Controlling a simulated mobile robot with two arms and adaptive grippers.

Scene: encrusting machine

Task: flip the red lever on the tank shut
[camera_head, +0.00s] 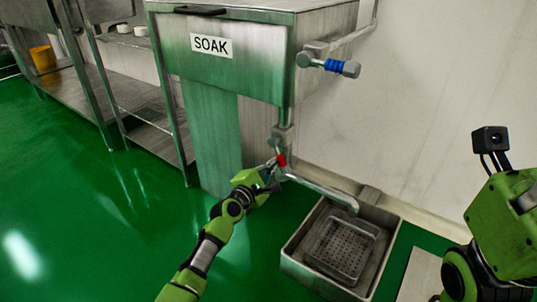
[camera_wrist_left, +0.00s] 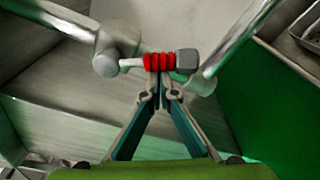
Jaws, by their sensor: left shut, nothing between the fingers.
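The soak tank (camera_head: 220,75) stands against the wall in the head view, with a SOAK label on its front. A valve with a red lever (camera_head: 281,160) sits on the pipe below it. In the left wrist view the red ribbed lever (camera_wrist_left: 159,62) lies crosswise, between a round metal hub on the left and a grey square end on the right. My left gripper (camera_head: 272,176) is shut and empty. Its fingertips (camera_wrist_left: 160,92) are right at the near side of the lever; I cannot tell if they touch it. My right gripper is not in view.
A blue-banded valve handle (camera_head: 334,66) is on the tank's right side. The outlet pipe (camera_head: 325,190) runs over a metal basin (camera_head: 292,262) holding a perforated tray (camera_head: 345,245). Metal shelving (camera_head: 150,110) stands at left. The green floor at left is clear.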

